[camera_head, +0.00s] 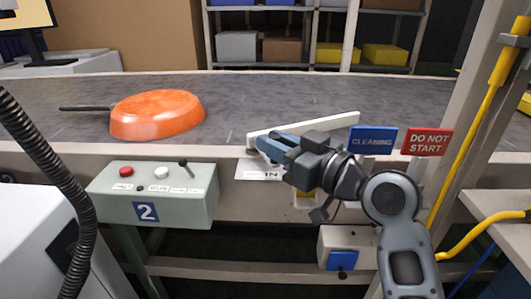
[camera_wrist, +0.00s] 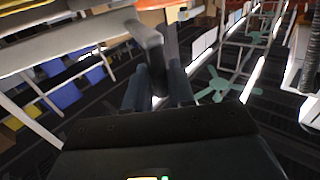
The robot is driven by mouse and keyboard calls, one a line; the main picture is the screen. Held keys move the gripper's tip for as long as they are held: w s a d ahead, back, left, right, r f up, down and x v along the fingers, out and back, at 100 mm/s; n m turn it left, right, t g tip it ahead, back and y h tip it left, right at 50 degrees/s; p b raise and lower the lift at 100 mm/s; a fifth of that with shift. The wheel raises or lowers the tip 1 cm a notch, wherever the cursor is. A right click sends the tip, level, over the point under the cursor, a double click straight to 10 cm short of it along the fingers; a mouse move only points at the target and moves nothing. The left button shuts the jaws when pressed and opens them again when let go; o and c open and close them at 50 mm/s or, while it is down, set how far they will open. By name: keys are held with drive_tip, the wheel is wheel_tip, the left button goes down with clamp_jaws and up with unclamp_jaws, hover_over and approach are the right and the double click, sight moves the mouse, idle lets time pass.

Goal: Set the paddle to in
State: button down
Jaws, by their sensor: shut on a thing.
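The paddle (camera_head: 310,125) is a long pale bar above the near side of the conveyor belt. It slants from its left end at the belt's front edge to its right end farther back over the belt. My gripper (camera_head: 268,147) is at the paddle's left end, its blue-grey fingers at the front rail. In the wrist view my gripper (camera_wrist: 158,92) is shut around a dark upright post below the pale paddle end (camera_wrist: 148,32). A label plate (camera_head: 258,169) on the rail below is partly hidden by my gripper, and its text cannot be read fully.
An orange pan (camera_head: 157,114) with a dark handle lies on the belt (camera_head: 270,90) at left. A control box (camera_head: 150,190) marked 2 stands in front. Blue CLEANING (camera_head: 372,141) and red DO NOT START (camera_head: 427,142) signs hang right of my gripper. A post (camera_head: 470,110) stands at right.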

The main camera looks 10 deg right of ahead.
drive_tip(key=shift+w+d+r+b, duration=0.15)
drive_tip(key=shift+w+d, duration=0.1)
drive_tip(key=shift+d, duration=0.3)
drive_tip(key=shift+w+d+f+b, duration=0.1)
drive_tip(key=shift+w+d+b, duration=0.1)
drive_tip(key=shift+d, duration=0.3)
drive_tip(key=shift+r, duration=0.1)
drive_tip(key=c, duration=1.1)
unclamp_jaws()
drive_tip(key=shift+a, duration=0.15)
drive_tip(key=shift+s, duration=0.25)
drive_tip(key=v, duration=0.7)
drive_tip(key=shift+d, duration=0.25)
drive_tip(key=shift+s+f, duration=0.1)
drive_tip(key=shift+f, duration=0.1)
